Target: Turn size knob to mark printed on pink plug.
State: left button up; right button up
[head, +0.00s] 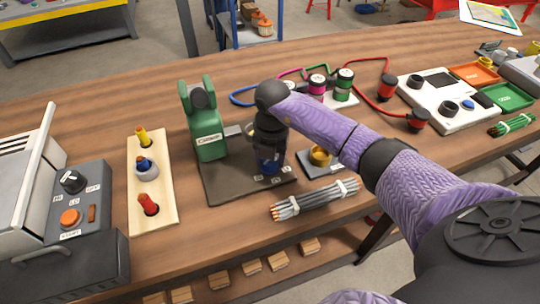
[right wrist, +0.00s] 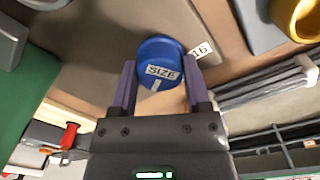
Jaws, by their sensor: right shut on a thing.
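The blue size knob (right wrist: 158,52) sits between the two fingers of my right gripper (right wrist: 160,88) in the right wrist view. Its top has a SIZE label and a short white pointer line. A white tag reading 16 (right wrist: 201,50) lies beside it. In the head view my right gripper (head: 269,158) points down over the knob (head: 269,168), hiding most of it. The knob is on the dark base plate (head: 225,185) of the green crimper (head: 205,125). The pink plug (head: 317,86) stands on a white block behind; its print is too small to read. My left gripper is out of view.
A wire bundle (head: 315,199) and a small stand with a yellow cup (head: 320,156) are right of the plate. A wooden board with screwdrivers (head: 152,205) is left.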

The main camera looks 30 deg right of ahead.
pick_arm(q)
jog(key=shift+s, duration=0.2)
pick_arm(e)
jog(key=shift+n, duration=1.8)
jog(key=n, duration=0.5)
jog(key=shift+n, duration=1.2)
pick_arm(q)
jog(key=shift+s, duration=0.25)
pick_arm(e)
jog(key=shift+n, duration=0.4)
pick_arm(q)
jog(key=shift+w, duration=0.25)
pick_arm(e)
jog(key=o, duration=1)
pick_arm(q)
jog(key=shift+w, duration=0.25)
pick_arm(e)
jog(key=shift+o, duration=1.4)
